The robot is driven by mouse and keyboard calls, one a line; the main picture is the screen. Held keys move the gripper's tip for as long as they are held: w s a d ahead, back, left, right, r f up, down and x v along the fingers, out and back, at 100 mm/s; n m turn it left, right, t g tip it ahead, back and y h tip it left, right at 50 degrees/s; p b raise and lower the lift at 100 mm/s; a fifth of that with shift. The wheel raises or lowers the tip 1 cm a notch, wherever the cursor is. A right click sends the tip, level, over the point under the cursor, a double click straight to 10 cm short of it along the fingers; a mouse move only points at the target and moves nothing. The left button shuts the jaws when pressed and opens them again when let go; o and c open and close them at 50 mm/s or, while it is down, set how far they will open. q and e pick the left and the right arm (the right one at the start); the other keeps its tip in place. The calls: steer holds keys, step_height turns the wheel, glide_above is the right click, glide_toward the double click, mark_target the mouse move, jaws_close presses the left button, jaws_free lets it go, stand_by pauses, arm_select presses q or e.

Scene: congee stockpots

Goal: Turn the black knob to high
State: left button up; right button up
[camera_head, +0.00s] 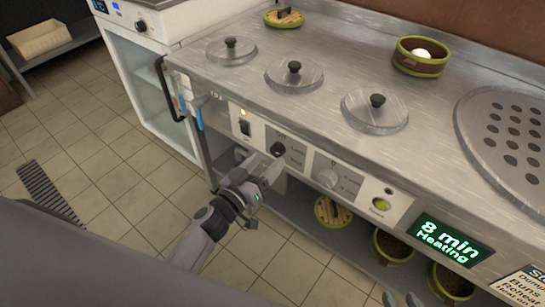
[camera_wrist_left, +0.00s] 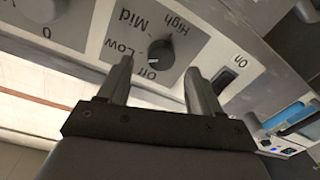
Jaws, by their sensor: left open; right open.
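The black knob (camera_head: 277,149) is on the front panel of the steel counter, between the power switch and a grey dial. In the left wrist view the knob (camera_wrist_left: 160,53) is ringed by the labels Off, Low, Mid and High. My left gripper (camera_head: 263,165) is open just in front of the panel, at the knob. Its fingertips are apart on either side of the knob's lower part in the left wrist view, with no clear contact. My right gripper (camera_head: 401,299) is open and empty at the bottom edge.
A display (camera_head: 450,241) reads "8 min Heating". Steel lids (camera_head: 293,77) cover the countertop wells. Bamboo steamers (camera_head: 331,211) are on the lower shelf.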

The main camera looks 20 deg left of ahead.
mark_target(275, 152)
arm_select(q)
steer(key=x, duration=0.3)
steer(key=shift+b, duration=0.3)
steer(key=shift+w, duration=0.3)
steer(key=shift+c, duration=0.4)
steer(key=c, duration=1)
